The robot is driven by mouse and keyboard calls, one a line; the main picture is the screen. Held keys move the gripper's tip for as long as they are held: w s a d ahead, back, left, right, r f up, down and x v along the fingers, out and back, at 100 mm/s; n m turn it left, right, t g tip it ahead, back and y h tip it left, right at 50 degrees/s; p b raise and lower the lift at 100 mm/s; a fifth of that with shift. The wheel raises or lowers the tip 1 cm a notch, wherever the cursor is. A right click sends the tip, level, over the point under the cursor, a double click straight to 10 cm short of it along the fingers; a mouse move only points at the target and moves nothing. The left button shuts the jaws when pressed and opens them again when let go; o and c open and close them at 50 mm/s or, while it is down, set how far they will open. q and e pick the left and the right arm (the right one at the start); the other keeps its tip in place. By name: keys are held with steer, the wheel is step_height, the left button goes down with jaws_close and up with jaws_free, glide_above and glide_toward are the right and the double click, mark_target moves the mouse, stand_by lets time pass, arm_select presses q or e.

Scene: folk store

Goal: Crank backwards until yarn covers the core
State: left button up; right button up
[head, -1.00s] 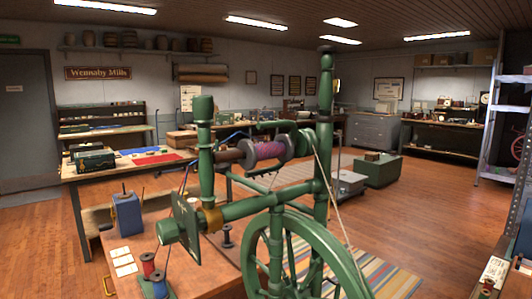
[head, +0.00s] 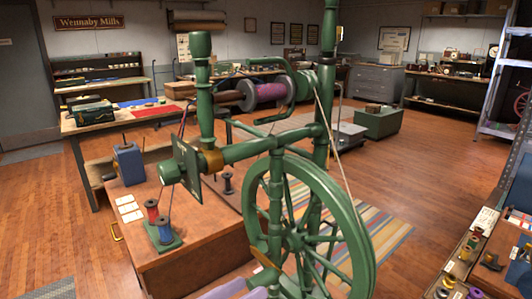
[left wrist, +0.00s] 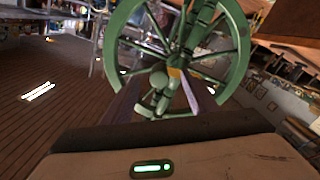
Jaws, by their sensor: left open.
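The green spinning wheel (head: 345,230) stands upright in the middle of the head view; its spokes and rim also fill the top of the left wrist view (left wrist: 240,45). A bobbin at its top carries purple-magenta yarn (head: 270,92), with brown core (head: 228,98) showing at its left. A pale cord (head: 328,125) runs down to the wheel. A small tan crank piece (head: 265,258) is near the hub's lower left. My left gripper (head: 242,291) is at the bottom edge, below that piece. Its lavender fingers are open and apart in the left wrist view (left wrist: 158,98). My right gripper is out of view.
A wooden table (head: 190,240) at left holds a blue box (head: 128,165), red and blue spools (head: 152,213) and cards. A parts tray (head: 460,255) and shelving stand at right. A striped rug (head: 385,240) lies behind the wheel, with open floor around.

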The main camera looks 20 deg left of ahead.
arm_select(q)
steer(key=shift+v, duration=2.35)
step_height(320, 180, down, 17)
steer(key=s+g+y, duration=0.3)
steer(key=y, duration=0.2)
steer(key=s+d+f+m+g, duration=0.1)
steer(key=s+d+f+g, duration=0.1)
steer(key=f, duration=0.4)
steer(key=s+d+f+m+g+y, duration=0.1)
steer(key=s+d+f+g, duration=0.1)
steer(key=s+f, duration=0.2)
step_height(320, 180, down, 4)
steer(key=shift+s+d+r+y, duration=0.15)
steer(key=shift+s+d+y, duration=0.15)
steer(key=shift+s+d, duration=0.1)
steer(key=shift+w, duration=0.1)
